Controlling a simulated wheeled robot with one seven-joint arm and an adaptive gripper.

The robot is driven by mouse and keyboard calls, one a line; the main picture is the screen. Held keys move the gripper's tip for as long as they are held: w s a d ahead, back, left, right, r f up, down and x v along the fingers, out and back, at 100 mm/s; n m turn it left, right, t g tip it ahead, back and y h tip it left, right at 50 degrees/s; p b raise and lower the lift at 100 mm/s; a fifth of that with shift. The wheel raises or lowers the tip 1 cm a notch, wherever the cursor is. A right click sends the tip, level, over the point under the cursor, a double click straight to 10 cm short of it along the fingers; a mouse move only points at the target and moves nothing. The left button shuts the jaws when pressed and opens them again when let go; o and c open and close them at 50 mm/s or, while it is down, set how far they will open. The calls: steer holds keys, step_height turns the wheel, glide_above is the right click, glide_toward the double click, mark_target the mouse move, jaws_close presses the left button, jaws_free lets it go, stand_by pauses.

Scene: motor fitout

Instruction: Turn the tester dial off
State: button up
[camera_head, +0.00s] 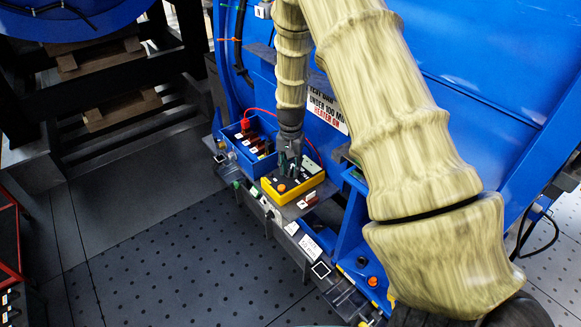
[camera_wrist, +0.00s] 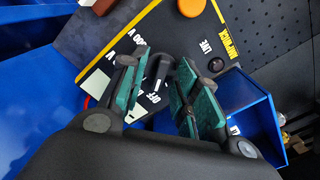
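The tester (camera_head: 308,184) is a yellow box with a dark face on the ledge of the blue machine; its face also shows in the wrist view (camera_wrist: 185,45). Its black dial (camera_wrist: 161,68) stands between the two green-padded fingers of my gripper (camera_wrist: 157,72). Voltage labels lie on the left of the dial and an OFF label below it. A small pale mark shows near OFF, but I cannot tell for sure where the dial points. My gripper, also in the head view (camera_head: 289,170), points down at the tester, fingers apart; contact with the dial is unclear.
An orange button (camera_wrist: 191,7) and a dark round lamp marked LIVE (camera_wrist: 216,66) sit on the tester face. A blue bin (camera_head: 240,139) with several parts stands left of the tester. A red lead (camera_head: 262,111) runs behind. The perforated floor (camera_head: 170,250) in front is clear.

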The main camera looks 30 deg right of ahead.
mark_target(291, 169)
step_height(291, 169, up, 12)
stand_by(0.5)
stand_by(0.5)
